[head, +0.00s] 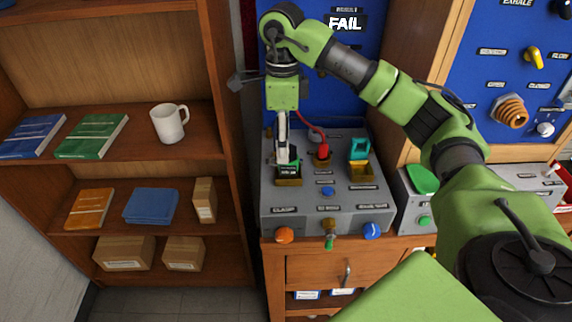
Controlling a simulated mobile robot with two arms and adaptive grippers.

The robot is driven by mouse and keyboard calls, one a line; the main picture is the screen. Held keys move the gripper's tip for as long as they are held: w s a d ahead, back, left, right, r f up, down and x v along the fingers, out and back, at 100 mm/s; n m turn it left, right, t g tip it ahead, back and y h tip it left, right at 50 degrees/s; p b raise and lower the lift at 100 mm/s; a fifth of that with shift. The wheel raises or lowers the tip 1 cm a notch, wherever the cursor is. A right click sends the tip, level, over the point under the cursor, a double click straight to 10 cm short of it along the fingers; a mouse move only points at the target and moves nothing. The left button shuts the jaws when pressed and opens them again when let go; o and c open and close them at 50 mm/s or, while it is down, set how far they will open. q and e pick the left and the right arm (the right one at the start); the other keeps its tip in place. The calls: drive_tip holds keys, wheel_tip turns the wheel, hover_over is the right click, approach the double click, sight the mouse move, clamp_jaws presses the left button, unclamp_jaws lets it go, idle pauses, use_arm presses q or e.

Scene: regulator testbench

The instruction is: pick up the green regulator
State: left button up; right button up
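My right gripper (284,158) points straight down over the left slot of the grey test bench (283,225). Its fingertips are at a dark block with green edges (289,169), which looks like the green regulator and sits in a brass-coloured holder. The fingers look close together, but the gripper partly hides the block, so I cannot tell whether they grip it. A teal-green piece (360,147) stands at the right slot, above a yellow holder (359,170). My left gripper is not in view.
A red piece with a red cable (322,151) stands in the bench's middle slot. Knobs line the bench front. A green rounded item (422,179) sits on a grey box at right. A wooden shelf (150,171) with books, a mug (170,123) and boxes stands left. A screen (345,22) reads FAIL.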

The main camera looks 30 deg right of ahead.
sight(283, 166)
drive_tip(key=shift+s+d+f+p, duration=0.1)
drive_tip(key=shift+s+f+p, duration=0.1)
drive_tip(key=shift+f, duration=0.2)
drive_tip(key=shift+s+f+p, duration=0.1)
drive_tip(key=shift+f+p, duration=0.1)
drive_tip(key=shift+f, duration=0.15)
wheel_tip(283, 166, down, 4)
drive_tip(key=shift+d+r+p, duration=0.15)
drive_tip(key=shift+r+p, duration=0.05)
drive_tip(key=shift+p, duration=0.55)
drive_tip(key=shift+f, duration=0.4)
drive_tip(key=c, duration=1.4)
drive_tip(key=shift+r, duration=0.1)
clamp_jaws()
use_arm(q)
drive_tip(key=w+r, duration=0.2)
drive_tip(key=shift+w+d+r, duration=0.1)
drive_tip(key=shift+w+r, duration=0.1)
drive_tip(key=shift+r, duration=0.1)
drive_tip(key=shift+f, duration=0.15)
use_arm(e)
drive_tip(key=shift+w+r, duration=0.1)
